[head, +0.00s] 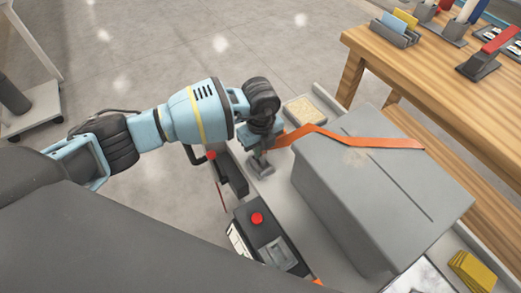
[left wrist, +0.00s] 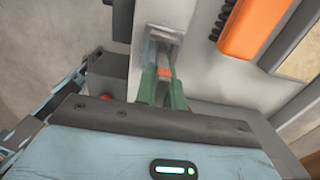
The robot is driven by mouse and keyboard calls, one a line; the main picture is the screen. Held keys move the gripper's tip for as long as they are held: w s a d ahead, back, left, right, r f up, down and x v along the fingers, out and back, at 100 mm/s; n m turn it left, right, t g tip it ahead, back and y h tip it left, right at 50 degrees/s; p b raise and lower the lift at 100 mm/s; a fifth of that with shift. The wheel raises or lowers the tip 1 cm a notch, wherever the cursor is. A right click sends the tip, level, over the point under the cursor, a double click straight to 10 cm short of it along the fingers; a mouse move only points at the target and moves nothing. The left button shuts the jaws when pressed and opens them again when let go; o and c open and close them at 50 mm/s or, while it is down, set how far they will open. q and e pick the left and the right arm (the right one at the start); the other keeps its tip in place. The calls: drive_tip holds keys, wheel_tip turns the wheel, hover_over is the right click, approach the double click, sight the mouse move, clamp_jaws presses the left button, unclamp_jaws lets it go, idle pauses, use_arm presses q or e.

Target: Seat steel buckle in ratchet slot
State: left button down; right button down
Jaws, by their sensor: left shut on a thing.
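My left gripper (head: 260,147) reaches in from the left in the head view, low over a grey ratchet bracket (head: 261,167) on the pallet deck. In the left wrist view its green fingers (left wrist: 163,84) are shut on a small grey steel buckle (left wrist: 164,60) with a bit of orange strap. The buckle lines up with the upright grey bracket (left wrist: 160,38) just ahead; I cannot tell whether it is inside the slot. The orange strap (head: 385,142) runs from beside the gripper over the grey box (head: 345,210). My right gripper is not in view.
A device with a red button (head: 257,218) stands near the front of the deck. A tan tray (head: 305,109) lies behind the bracket. A wooden bench (head: 420,75) with tools and bins is at the right. Yellow pieces (head: 472,271) lie front right.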

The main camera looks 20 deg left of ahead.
use_arm(q)
drive_tip(key=s+a+r, duration=0.2)
drive_tip(key=s+a, duration=0.1)
drive_tip(key=s, duration=0.4)
drive_tip(key=s+a+r+p, duration=0.1)
drive_tip(key=s+a+r, duration=0.1)
drive_tip(key=s, duration=0.5)
drive_tip(key=shift+s+a, duration=0.4)
drive_tip(key=shift+a, duration=0.2)
drive_tip(key=shift+r, duration=0.1)
